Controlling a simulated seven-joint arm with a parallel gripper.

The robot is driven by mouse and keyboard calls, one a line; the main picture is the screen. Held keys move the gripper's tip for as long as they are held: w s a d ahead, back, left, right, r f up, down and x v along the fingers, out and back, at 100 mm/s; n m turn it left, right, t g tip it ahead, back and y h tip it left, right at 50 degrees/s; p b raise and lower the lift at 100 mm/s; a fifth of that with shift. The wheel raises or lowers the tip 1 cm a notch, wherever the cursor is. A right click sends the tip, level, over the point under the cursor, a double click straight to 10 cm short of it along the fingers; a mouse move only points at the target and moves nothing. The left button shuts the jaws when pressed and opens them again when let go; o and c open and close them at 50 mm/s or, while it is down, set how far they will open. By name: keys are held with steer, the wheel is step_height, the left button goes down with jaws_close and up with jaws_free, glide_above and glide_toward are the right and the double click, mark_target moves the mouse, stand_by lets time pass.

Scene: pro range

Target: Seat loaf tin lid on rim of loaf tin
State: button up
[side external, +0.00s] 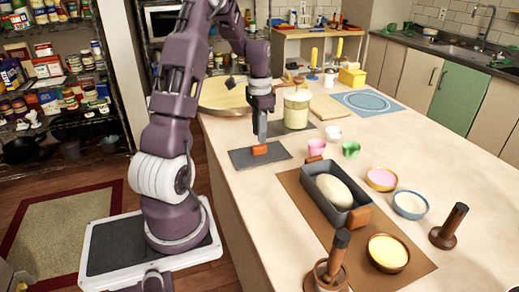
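The loaf tin (352,217) is a dark grey rectangular tin with orange-brown end handles. It stands on a brown mat, and a pale dough loaf (334,191) lies inside with its top showing. A flat dark grey rectangle, seemingly the loaf tin lid (279,153), lies on the counter to the left of and behind the tin. An orange block, seemingly its handle (259,150), stands on it. My gripper (262,138) points down right at the orange handle. The fingers are seen edge-on, so I cannot tell whether they are open or shut on it.
Bowls (409,205) stand right of the tin. Wooden-handled tools (449,227) stand near the front. A cream canister (297,108) stands behind the lid. The counter left of the brown mat (300,205) is clear.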

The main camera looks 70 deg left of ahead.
mark_target(259, 146)
steer(key=shift+f, duration=2.1)
steer(key=shift+c, duration=0.5)
jaws_close()
step_height(259, 146, up, 7)
